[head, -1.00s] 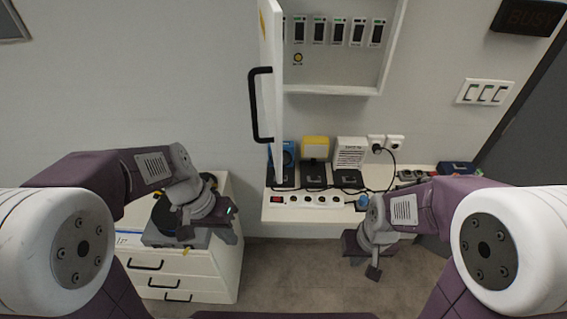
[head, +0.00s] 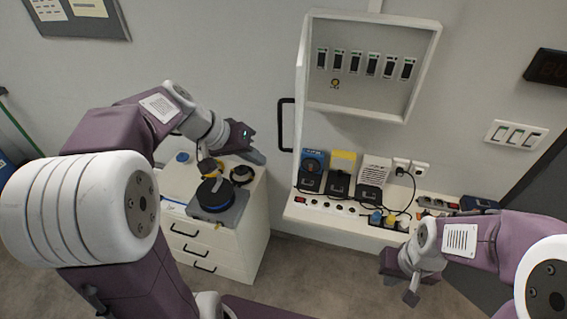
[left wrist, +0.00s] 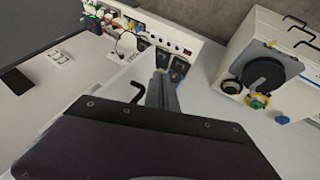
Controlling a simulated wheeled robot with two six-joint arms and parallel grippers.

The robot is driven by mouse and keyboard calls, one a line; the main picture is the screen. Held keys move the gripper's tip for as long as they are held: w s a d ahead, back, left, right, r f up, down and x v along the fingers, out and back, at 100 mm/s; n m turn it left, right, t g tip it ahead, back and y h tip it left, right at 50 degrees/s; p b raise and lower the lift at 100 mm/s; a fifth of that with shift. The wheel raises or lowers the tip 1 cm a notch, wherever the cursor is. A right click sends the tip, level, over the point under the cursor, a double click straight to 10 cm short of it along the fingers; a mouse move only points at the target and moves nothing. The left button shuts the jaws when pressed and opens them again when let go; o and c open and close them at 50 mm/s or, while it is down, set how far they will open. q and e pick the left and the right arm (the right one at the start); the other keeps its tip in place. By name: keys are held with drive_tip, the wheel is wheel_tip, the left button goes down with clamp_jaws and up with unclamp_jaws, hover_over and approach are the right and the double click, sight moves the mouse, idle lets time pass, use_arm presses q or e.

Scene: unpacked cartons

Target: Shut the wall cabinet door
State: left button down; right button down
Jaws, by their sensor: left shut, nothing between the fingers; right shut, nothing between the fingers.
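The white wall cabinet (head: 427,62) is open, its inside showing a row of several dark devices. Its door (head: 301,75) stands swung out at the cabinet's left side, seen nearly edge-on. The black door handle (head: 286,126) is on the door's left side; it also shows in the left wrist view (left wrist: 137,91). My left gripper (head: 259,156) is shut and empty, left of and a little below the handle, apart from it in the picture. In the left wrist view its fingers (left wrist: 162,88) appear beside the handle. My right gripper (head: 410,296) is shut and empty, low in front of the shelf.
A white shelf (head: 345,226) below the cabinet holds chargers, a power strip and cables. A white drawer unit (head: 240,255) at the left carries a scale with a black spool (head: 214,193) and rolls. A switch panel (head: 516,134) is on the wall at right.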

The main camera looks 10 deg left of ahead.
use_arm(q)
drive_tip(key=w+d+f+p, duration=0.2)
drive_tip(key=w+d+f, duration=0.1)
drive_tip(key=d, duration=0.3)
drive_tip(key=shift+f+p, duration=0.4)
drive_tip(key=shift+f, duration=0.15)
